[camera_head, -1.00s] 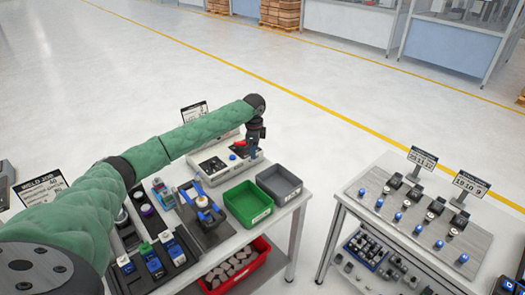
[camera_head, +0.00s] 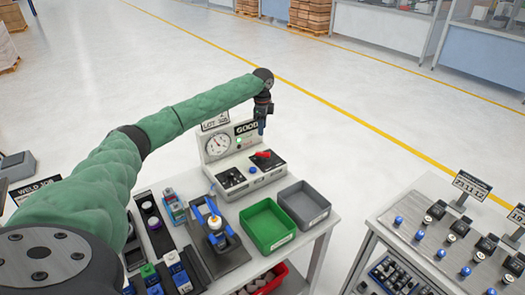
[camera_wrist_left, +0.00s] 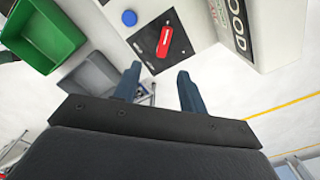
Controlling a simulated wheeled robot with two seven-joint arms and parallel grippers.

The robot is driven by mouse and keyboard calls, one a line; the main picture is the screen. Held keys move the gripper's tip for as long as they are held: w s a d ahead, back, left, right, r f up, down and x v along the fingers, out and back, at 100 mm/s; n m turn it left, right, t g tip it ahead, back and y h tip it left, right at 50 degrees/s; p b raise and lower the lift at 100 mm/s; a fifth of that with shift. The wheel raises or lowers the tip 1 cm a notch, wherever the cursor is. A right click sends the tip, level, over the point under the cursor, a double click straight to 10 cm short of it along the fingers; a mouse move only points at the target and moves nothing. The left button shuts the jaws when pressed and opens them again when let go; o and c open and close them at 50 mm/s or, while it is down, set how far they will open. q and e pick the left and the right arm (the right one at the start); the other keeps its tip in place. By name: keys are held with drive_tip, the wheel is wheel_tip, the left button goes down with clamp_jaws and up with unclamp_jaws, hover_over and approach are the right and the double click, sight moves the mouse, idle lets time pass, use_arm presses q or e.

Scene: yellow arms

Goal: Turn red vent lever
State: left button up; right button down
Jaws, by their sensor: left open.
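The red vent lever (camera_head: 263,154) sits on a black plate on the light grey test box (camera_head: 247,184) at the table's back. It also shows in the left wrist view (camera_wrist_left: 165,42), lying aslant on the black plate (camera_wrist_left: 146,43). My left gripper (camera_head: 262,129) points down above and behind the lever, clear of it. In the left wrist view both fingers (camera_wrist_left: 158,78) are apart with nothing between them, and the lever lies beyond their tips. A blue button (camera_wrist_left: 129,18) is beside the plate. My right gripper is not in view.
The box carries a round gauge (camera_head: 218,145), a small green lamp (camera_head: 238,140) and a GOOD sign (camera_head: 246,127). A green bin (camera_head: 268,226) and a grey bin (camera_head: 303,204) stand in front. A second table (camera_head: 372,225) is at right.

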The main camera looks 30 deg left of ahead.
use_arm(q)
drive_tip(key=b, duration=0.5)
hover_over(262, 153)
drive_tip(key=f, duration=0.5)
drive_tip(key=shift+w+f, duration=0.2)
drive_tip(key=shift+f, duration=0.05)
drive_tip(key=shift+s, duration=0.1)
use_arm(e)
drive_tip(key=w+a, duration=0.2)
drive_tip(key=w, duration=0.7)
use_arm(q)
wheel_tip(262, 153, down, 6)
drive_tip(key=p, duration=0.3)
drive_tip(key=shift+f+p, duration=0.4)
drive_tip(key=shift+f, duration=0.5)
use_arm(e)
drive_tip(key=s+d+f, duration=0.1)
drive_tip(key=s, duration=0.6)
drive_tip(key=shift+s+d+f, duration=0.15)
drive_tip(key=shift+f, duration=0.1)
use_arm(q)
clamp_jaws()
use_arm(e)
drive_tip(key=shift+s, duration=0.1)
